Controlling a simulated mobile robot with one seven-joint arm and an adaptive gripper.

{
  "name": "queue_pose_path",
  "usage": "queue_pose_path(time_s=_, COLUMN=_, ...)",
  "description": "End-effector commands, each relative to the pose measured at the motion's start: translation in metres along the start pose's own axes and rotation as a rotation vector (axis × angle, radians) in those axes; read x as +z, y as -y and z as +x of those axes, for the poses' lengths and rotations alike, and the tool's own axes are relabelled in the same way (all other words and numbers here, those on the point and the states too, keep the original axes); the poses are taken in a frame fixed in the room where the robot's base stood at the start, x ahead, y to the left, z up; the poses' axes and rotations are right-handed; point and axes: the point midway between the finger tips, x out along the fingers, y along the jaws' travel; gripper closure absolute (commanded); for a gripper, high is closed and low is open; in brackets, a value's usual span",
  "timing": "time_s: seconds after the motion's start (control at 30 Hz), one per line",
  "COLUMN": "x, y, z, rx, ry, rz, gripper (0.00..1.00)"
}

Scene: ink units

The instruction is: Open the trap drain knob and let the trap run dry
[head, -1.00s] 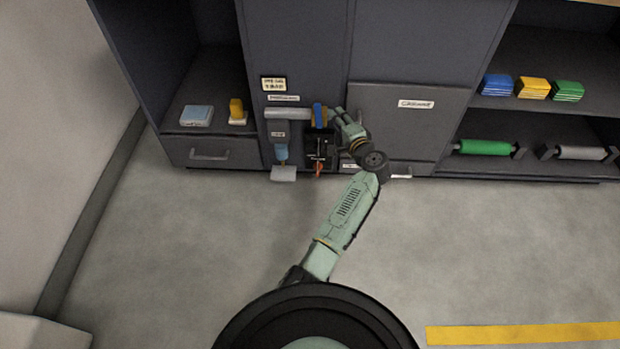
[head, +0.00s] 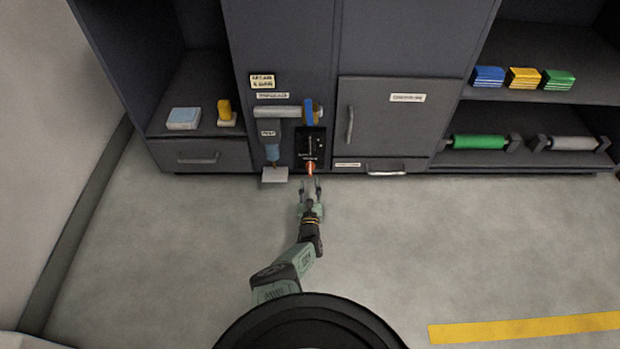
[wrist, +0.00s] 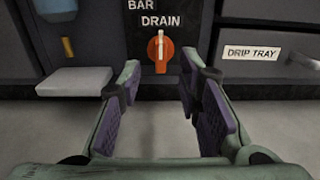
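The drain knob (wrist: 160,52) is orange-red with a pale pointer mark standing upright, under the "DRAIN" label in the wrist view. In the head view the knob (head: 310,167) shows at the foot of a black panel (head: 309,142). The trap (head: 271,152) has a bluish bowl and hangs left of the panel; part of it shows in the wrist view (wrist: 56,8). My gripper (wrist: 158,88) is open and empty, its purple-padded fingers on either side of and short of the knob. In the head view my gripper (head: 309,188) points at the knob from in front.
A pale plate (head: 274,174) sits below the trap, left of my gripper. A blue-handled valve (head: 308,112) is above the panel. A drawer labelled "DRIP TRAY" (wrist: 250,52) lies to the right. The floor in front (head: 430,230) is clear.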

Motion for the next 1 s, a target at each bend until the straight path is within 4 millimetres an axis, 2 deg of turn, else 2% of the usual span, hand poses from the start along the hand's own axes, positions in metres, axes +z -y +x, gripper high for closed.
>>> queue_pose_path(time_s=0.03, x=-0.005, y=0.001, z=0.012, rx=-0.002, ry=0.004, rz=0.001, gripper=0.68)
queue_pose_path(time_s=0.2, x=-0.004, y=0.001, z=0.04, rx=-0.001, ry=0.003, rz=-0.001, gripper=0.68)
queue_pose_path(time_s=0.4, x=-0.001, y=0.001, z=0.056, rx=0.0, ry=0.002, rz=-0.003, gripper=0.68)
queue_pose_path(time_s=0.7, x=0.001, y=0.001, z=0.058, rx=0.001, ry=0.0, rz=-0.004, gripper=0.68)
queue_pose_path(time_s=1.0, x=0.0, y=0.001, z=0.058, rx=0.001, ry=0.0, rz=-0.004, gripper=0.88)
